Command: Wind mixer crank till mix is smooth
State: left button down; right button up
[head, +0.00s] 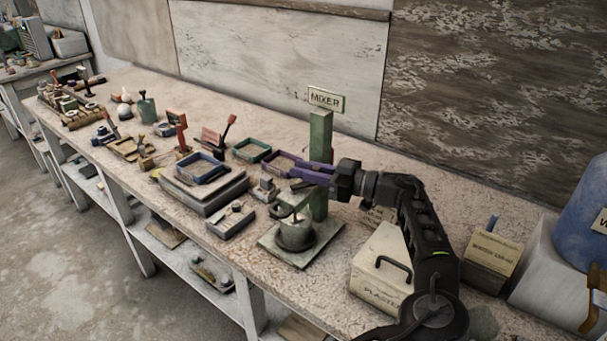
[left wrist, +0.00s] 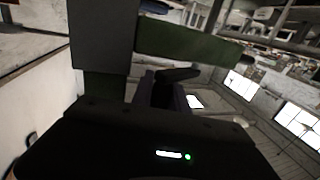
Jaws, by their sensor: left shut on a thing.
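My left gripper (head: 289,170), with purple fingers, is at the post above the pot. It is shut on a part of the mixer that looks like the crank; the fingers hide most of it. In the left wrist view, a green beam (left wrist: 195,45) and a dark grey block (left wrist: 101,40) stand close before the dark fingers (left wrist: 170,92). The mix inside the pot cannot be made out. My right gripper is not in view.
A MIXER sign (head: 326,99) is behind the post. A plaster box (head: 378,268) with a handle stands right of the base plate, near my arm. A labelled box (head: 492,252) and a blue barrel (head: 582,215) stand farther right. Trays and tools crowd the bench to the left.

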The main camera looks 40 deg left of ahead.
aim_at(311, 192)
pick_arm(q)
jog(key=d+m+t+b, duration=0.1)
jog(key=m+t+b, duration=0.2)
jog(key=b, duration=0.3)
jog(key=d+m+t+h+b, duration=0.1)
jog(key=m+t+b, duration=0.1)
jog(key=t+b, duration=0.3)
jog(key=s+d+f+m+t+b, duration=0.1)
jog(key=m+t+b, duration=0.2)
jog(key=t+b, duration=0.2)
jog(key=shift+s+m+h+b, duration=0.1)
jog(key=shift+m+h+b, duration=0.2)
jog(key=shift+b, duration=0.5)
jog(key=shift+s+d+r+m+t+h+b, duration=0.15)
jog(key=shift+m+t+h+b, duration=0.3)
jog(key=shift+t, duration=0.3)
jog(key=shift+s+d+r+m+t+h+b, duration=0.15)
jog(key=shift+m+t+h+b, duration=0.1)
jog(key=shift+m+t+h, duration=0.4)
jog(key=shift+s+d+r+m+t+h+b, duration=0.15)
jog(key=shift+m+t+h+b, duration=0.2)
jog(key=shift+m+t, duration=0.4)
jog(key=shift+w+a+t, duration=0.1)
jog(key=shift+t, duration=0.15)
jog(key=c, duration=1.6)
grip_release()
jog(key=shift+o, duration=0.2)
jog(key=v, duration=0.7)
jog(key=shift+s+d, duration=0.25)
jog(key=shift+s, duration=0.05)
